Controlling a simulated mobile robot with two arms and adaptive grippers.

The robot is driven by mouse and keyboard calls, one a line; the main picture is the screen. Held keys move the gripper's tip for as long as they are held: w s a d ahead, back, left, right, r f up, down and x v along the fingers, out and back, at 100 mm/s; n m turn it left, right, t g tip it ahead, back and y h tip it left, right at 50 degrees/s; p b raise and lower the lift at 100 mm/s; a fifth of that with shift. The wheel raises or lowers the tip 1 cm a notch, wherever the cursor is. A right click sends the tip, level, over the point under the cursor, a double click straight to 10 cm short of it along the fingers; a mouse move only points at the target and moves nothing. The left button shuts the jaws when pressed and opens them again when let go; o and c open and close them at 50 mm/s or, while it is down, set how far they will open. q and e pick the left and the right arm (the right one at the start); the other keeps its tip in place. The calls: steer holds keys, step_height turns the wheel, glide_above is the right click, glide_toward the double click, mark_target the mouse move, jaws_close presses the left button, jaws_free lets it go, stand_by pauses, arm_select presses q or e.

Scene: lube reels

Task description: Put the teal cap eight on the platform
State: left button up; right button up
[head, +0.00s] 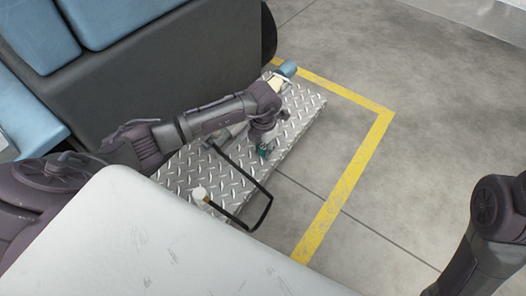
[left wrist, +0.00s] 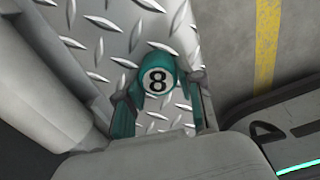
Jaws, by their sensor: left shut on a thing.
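The teal cap (left wrist: 157,66) has a black 8 on a white disc and shows in the middle of the left wrist view. In the head view only a small teal part (head: 263,151) shows by the fingers. My left gripper (left wrist: 157,98) is shut on it, with fingers on both sides; in the head view the gripper (head: 265,142) points down over the platform. The platform (head: 180,168) is a silver diamond-plate step, also seen behind the cap in the left wrist view (left wrist: 100,38). I cannot tell whether the cap touches the plate. My right gripper is out of view.
A blue-topped, cream item (head: 287,69) stands at the platform's far end. A small white item (head: 199,193) and a black bent bar (head: 256,218) are at its near end. A dark cabinet wall (head: 160,75) borders the left. Yellow-lined floor (head: 345,190) lies clear at right.

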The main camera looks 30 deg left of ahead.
arm_select(q)
steer(key=shift+f, duration=0.15)
steer(key=o, duration=0.8)
steer(key=shift+o, duration=0.2)
